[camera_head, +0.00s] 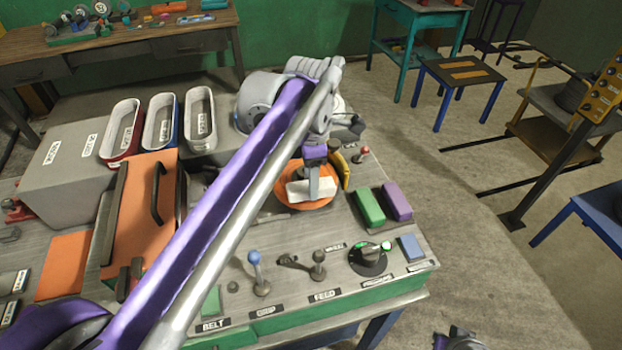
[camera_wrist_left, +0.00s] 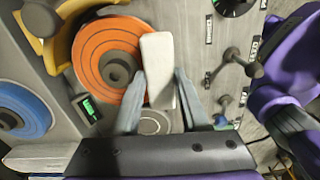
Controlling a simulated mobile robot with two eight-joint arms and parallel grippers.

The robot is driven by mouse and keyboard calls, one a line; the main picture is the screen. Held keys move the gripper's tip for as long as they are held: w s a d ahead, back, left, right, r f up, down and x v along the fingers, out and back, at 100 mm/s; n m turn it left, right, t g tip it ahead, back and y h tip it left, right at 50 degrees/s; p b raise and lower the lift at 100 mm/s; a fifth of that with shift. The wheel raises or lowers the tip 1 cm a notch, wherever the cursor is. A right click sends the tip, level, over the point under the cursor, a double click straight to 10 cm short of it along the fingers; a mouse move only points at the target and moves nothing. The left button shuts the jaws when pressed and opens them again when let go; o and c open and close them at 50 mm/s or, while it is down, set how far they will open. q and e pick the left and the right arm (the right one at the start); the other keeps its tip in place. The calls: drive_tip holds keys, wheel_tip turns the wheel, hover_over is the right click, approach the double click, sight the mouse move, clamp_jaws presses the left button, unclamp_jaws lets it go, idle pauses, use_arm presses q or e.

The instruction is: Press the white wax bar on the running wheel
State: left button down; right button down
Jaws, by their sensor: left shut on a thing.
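The white wax bar (camera_head: 313,189) is between the fingers of my left gripper (camera_head: 313,188), over the orange wheel (camera_head: 296,203). In the left wrist view the bar (camera_wrist_left: 158,70) sits between the two grey fingers (camera_wrist_left: 160,103) and overlaps the right side of the ringed orange wheel (camera_wrist_left: 105,58). I cannot tell whether bar and wheel touch, or whether the wheel turns. Part of the wheel is hidden by the bar and gripper. A dark grey part at the bottom edge of the head view may be my right gripper (camera_head: 458,341); its fingers are unclear.
A green block (camera_head: 370,207) and a purple block (camera_head: 397,201) lie right of the wheel. Levers, including a blue-knobbed one (camera_head: 255,258), and a green-lit dial (camera_head: 370,254) line the bench front. A yellow guard (camera_wrist_left: 62,40) curves beside the wheel. Long trays (camera_head: 200,118) stand at the left.

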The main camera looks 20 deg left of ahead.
use_arm(q)
drive_tip(key=shift+f+b, duration=0.3)
drive_tip(key=shift+f, duration=0.35)
use_arm(e)
drive_tip(key=shift+s+f, duration=0.15)
drive_tip(key=shift+f, duration=0.25)
idle(2.1)
use_arm(q)
drive_tip(key=shift+r, duration=0.1)
use_arm(e)
drive_tip(key=shift+r, duration=0.1)
